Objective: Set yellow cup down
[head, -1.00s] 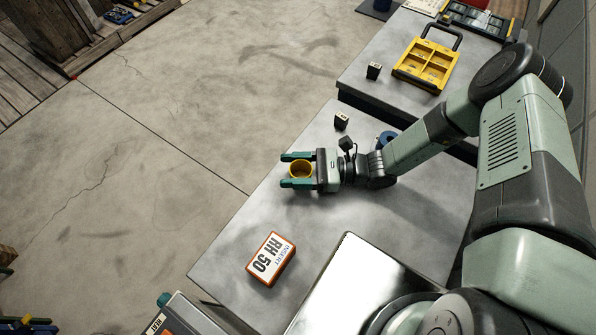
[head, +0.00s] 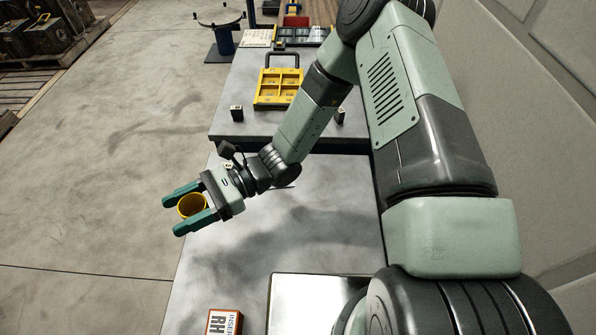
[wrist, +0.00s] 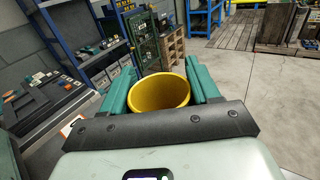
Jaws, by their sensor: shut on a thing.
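The yellow cup (head: 187,211) is held between the two green fingers of my gripper (head: 172,216), with its open top up. It also shows in the wrist view (wrist: 160,94), with a finger on each side and its inside facing me. In the head view, the cup appears at the left edge of the grey near table (head: 300,225). I cannot tell its height above the table, or whether it is over the tabletop or the floor. The cup's lower part is mostly hidden.
A red-and-white box (head: 224,322) lies at the near table's front, beside a shiny metal plate (head: 300,300). A yellow tray (head: 268,101) and a small dark block (head: 237,113) stand on the farther table. Much of the near tabletop is bare.

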